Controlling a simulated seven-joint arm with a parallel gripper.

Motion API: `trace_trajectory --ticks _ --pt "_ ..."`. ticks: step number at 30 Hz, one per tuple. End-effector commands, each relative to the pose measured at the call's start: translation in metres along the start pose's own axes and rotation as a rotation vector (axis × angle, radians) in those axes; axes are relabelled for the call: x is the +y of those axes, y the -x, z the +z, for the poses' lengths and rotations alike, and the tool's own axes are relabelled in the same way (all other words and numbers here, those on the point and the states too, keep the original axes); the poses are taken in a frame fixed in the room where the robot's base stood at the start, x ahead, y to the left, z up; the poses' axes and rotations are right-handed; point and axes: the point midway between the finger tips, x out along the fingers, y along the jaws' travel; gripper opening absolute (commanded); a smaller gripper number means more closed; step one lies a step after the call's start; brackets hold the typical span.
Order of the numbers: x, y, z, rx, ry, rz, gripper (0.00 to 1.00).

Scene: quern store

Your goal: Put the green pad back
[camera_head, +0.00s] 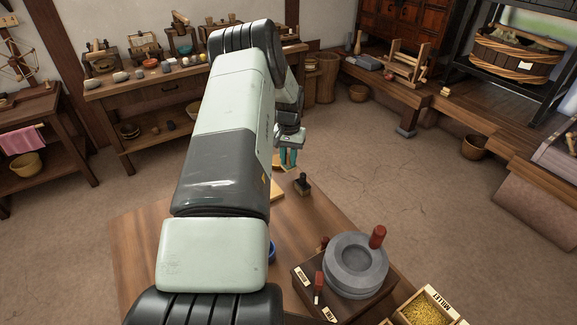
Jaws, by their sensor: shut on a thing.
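My gripper (288,160), with teal fingers, points down above the far edge of the wooden table (140,232). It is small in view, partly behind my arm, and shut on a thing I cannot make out. I cannot pick out the green pad for certain. A tan flat piece (278,168) shows just beside and below the fingers. Another tan strip (276,190) shows nearer, partly behind my arm. My arm hides much of the middle of the table.
A dark stamp-like object (303,184) stands right of the tan strip. A grey stone quern (357,264) with a red-brown handle (377,237) sits on a labelled base at front right. A millet box (428,307) is beside it. A blue rim (272,250) shows beside my arm.

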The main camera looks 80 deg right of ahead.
Motion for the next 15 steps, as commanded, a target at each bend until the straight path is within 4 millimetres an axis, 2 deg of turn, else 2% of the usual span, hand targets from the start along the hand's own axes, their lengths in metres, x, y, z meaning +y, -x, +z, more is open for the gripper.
trace_trajectory --ticks 7,15 --pt "0.0 -0.033 0.0 -0.002 0.0 0.0 0.0" --pt "0.0 -0.035 0.0 0.0 0.001 0.0 0.0"
